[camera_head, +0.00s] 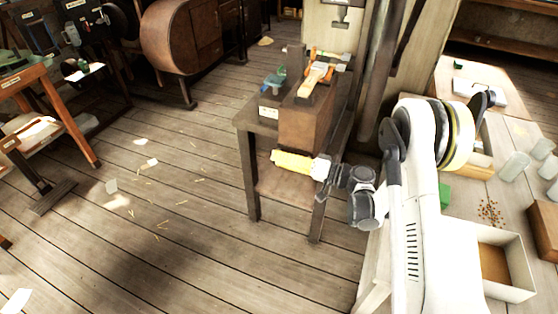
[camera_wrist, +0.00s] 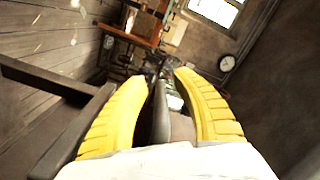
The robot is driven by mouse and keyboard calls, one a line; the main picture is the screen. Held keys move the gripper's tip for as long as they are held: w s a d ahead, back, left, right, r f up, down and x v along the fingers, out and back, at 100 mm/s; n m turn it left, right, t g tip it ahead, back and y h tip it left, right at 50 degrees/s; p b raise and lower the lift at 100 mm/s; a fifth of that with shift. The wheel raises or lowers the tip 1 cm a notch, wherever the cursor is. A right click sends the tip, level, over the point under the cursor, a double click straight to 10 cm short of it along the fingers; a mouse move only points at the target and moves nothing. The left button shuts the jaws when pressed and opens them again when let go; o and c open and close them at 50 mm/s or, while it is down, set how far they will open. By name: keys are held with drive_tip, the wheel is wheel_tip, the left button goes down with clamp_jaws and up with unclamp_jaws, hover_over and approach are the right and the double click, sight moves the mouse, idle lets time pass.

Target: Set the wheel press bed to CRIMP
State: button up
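My gripper (camera_head: 276,157) has yellow fingers and points left, in front of the brown block under a small dark table's top. In the wrist view the two fingers of my gripper (camera_wrist: 162,78) stand apart, with a gap between their tips. Dark and grey shapes show through that gap; I cannot tell whether they are close to the fingers. I cannot clearly identify the wheel press, its bed or a CRIMP mark. A black wheel (camera_head: 121,18) shows at the upper left, well away from my gripper.
The small table (camera_head: 248,123) carries a blue-green tool (camera_head: 274,81) and an orange-and-wood tool (camera_head: 317,74). A white open box (camera_head: 511,262) stands at right. A round gauge (camera_wrist: 227,63) hangs on the wall. The plank floor at left is mostly clear, with paper scraps.

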clamp_jaws()
drive_tip(key=shift+w+r, duration=0.1)
drive_tip(key=shift+w, duration=0.1)
